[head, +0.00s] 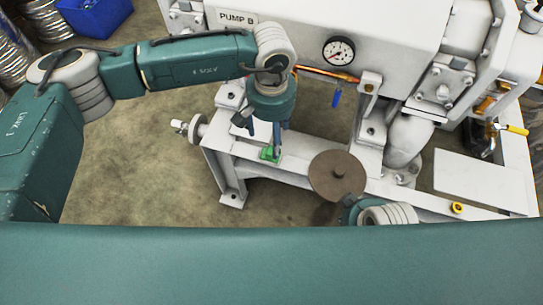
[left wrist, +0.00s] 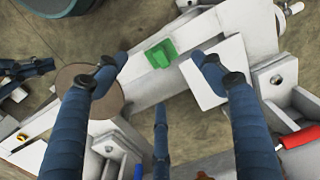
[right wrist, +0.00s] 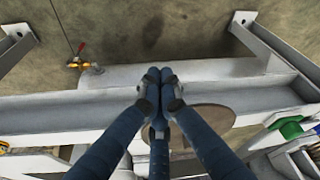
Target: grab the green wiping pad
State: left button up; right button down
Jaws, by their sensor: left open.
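The green wiping pad (head: 270,153) lies on the light grey frame beam, just below my left gripper (head: 266,133) in the head view. In the left wrist view the pad (left wrist: 158,54) shows between and beyond the spread fingertips of my left gripper (left wrist: 160,62), which is open and empty. The fingers do not appear to touch the pad. The pad also shows at the right edge of the right wrist view (right wrist: 290,127). My right gripper (right wrist: 160,88) has its fingertips together over the beam, with nothing seen in them. Its fingers are hidden in the head view.
A round brown disc (head: 337,176) with a knob stands right of the pad. A white plate (left wrist: 218,72) lies beside the pad under the left gripper's right finger. The pump housing (head: 310,25) with its gauge (head: 339,50) rises behind. Open floor (head: 150,150) lies left.

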aim_at(270, 151)
pick_arm(q)
notch_tip(270, 151, down, 5)
jog(key=shift+r, duration=0.15)
jog(key=shift+a+f+b, duration=0.1)
jog(key=shift+f+b, duration=0.45)
jog(key=shift+f, duration=2.15)
jog(key=c, duration=1.4)
pick_arm(e)
jog(key=v, duration=0.4)
jog(key=shift+r, duration=0.25)
